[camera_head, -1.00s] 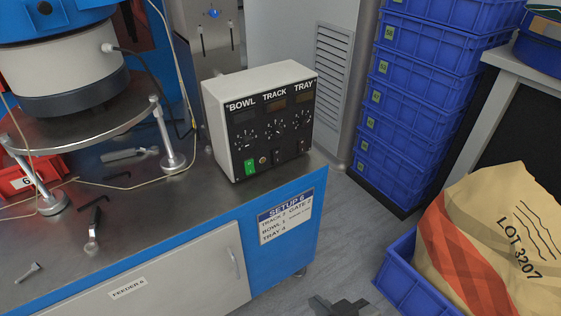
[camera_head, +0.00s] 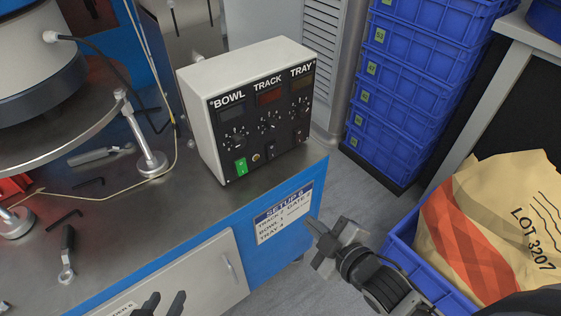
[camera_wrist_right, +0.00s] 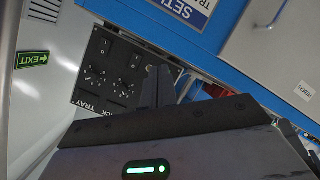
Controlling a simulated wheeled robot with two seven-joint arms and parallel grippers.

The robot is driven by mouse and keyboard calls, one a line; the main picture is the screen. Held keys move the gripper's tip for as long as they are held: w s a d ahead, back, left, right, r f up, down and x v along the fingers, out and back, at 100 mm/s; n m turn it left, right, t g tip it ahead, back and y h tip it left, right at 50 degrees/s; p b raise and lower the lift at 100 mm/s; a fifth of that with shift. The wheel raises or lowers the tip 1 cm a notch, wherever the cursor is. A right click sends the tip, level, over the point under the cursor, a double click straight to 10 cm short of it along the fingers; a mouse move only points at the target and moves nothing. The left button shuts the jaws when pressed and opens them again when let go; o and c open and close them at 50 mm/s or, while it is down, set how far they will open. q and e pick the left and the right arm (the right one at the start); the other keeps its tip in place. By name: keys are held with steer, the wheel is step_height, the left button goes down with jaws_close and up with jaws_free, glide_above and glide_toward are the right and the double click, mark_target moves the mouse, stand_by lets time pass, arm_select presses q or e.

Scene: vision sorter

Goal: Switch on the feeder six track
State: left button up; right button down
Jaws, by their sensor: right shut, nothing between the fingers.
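The white control box (camera_head: 250,105) stands on the steel bench top, with BOWL, TRACK and TRAY columns on its black face. Each column has a display, a dial and a rocker switch. The bowl switch (camera_head: 240,166) is lit green; the track switch (camera_head: 270,151) and tray switch (camera_head: 298,135) are dark. The upside-down panel (camera_wrist_right: 112,75) also shows in the right wrist view. My right gripper (camera_head: 318,230) is shut and empty, below and right of the box, apart from it. My left gripper (camera_head: 164,300) shows only its spread fingertips at the bottom edge.
Stacked blue crates (camera_head: 385,110) and a sack (camera_head: 490,220) stand to the right.

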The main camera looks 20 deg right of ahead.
mark_target(273, 156)
arm_select(q)
steer(key=shift+w+r, duration=0.25)
steer(key=shift+w, duration=0.15)
arm_select(e)
steer(key=w+d+r+n+t+y, duration=0.2)
steer(key=w+n, duration=0.3)
steer(key=n, duration=0.5)
steer(key=shift+d+r+n, duration=0.25)
steer(key=shift+d+n, duration=0.05)
steer(key=shift+d, duration=0.25)
steer(key=shift+w, duration=0.15)
steer(key=x, duration=1.2)
steer(key=shift+w+a+b, duration=0.15)
steer(key=shift+w+b, duration=0.15)
steer(key=shift+w+a+f, duration=0.15)
steer(key=shift+w+a, duration=0.1)
steer(key=shift+w, duration=0.35)
arm_select(q)
steer(key=shift+d+f, duration=0.1)
steer(key=shift+s, duration=0.1)
